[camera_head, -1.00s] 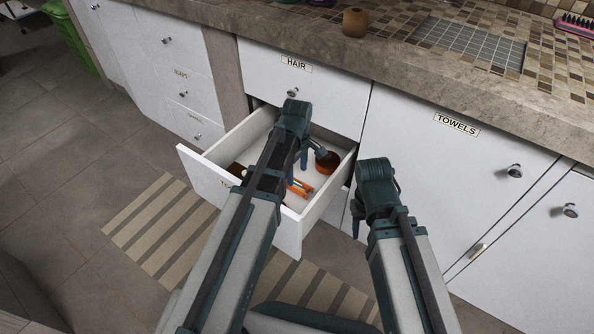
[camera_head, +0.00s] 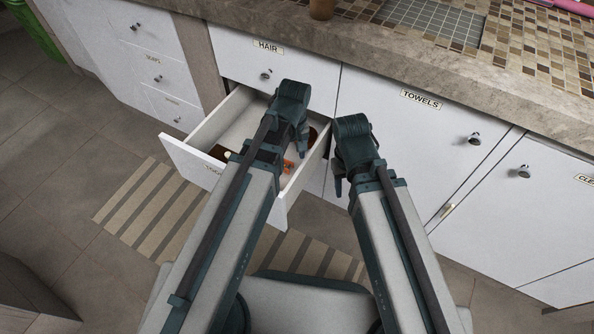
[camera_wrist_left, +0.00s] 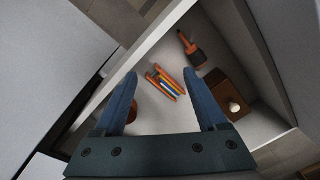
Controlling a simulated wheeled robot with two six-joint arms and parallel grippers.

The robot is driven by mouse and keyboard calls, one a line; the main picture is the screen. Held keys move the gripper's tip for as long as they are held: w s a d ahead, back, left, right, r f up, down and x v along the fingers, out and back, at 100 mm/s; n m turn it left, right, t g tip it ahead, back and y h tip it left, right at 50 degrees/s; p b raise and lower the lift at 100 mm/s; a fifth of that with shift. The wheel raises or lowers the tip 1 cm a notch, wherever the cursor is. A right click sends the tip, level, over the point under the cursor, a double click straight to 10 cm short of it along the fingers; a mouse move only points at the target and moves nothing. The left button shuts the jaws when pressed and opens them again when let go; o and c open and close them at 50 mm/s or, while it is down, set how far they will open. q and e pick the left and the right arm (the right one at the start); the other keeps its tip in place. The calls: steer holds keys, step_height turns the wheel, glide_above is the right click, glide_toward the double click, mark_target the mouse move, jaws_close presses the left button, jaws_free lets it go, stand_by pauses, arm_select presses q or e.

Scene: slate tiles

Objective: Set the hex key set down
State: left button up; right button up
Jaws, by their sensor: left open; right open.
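The hex key set (camera_wrist_left: 166,84), an orange holder with several coloured keys, lies on the floor of the open drawer (camera_head: 188,160) in the left wrist view. In the head view a bit of orange (camera_head: 288,166) shows beside my left arm. My left gripper (camera_wrist_left: 160,78) is open over the drawer, its blue fingers spread on either side of the set in the picture; the set appears to lie beyond the tips, free of them. My right gripper (camera_head: 338,187) hangs to the right of the drawer, open and holding nothing visible.
The drawer also holds an orange and black tool (camera_wrist_left: 190,46), a brown box with a white knob (camera_wrist_left: 228,92) and a brown round item (camera_wrist_left: 131,112). A closed HAIR drawer (camera_head: 290,62) is above; the closed TOWELS door (camera_head: 410,140) is to the right.

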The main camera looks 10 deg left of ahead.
arm_select(q)
steer(key=s+d+m, duration=0.4)
steer(key=s+m, duration=0.4)
steer(key=m, duration=0.1)
steer(key=shift+s+d+m+y, duration=0.2)
steer(key=shift+s+m+y, duration=0.05)
steer(key=shift+m+y, duration=0.15)
steer(key=shift+s, duration=0.1)
arm_select(e)
steer(key=shift+s, duration=0.1)
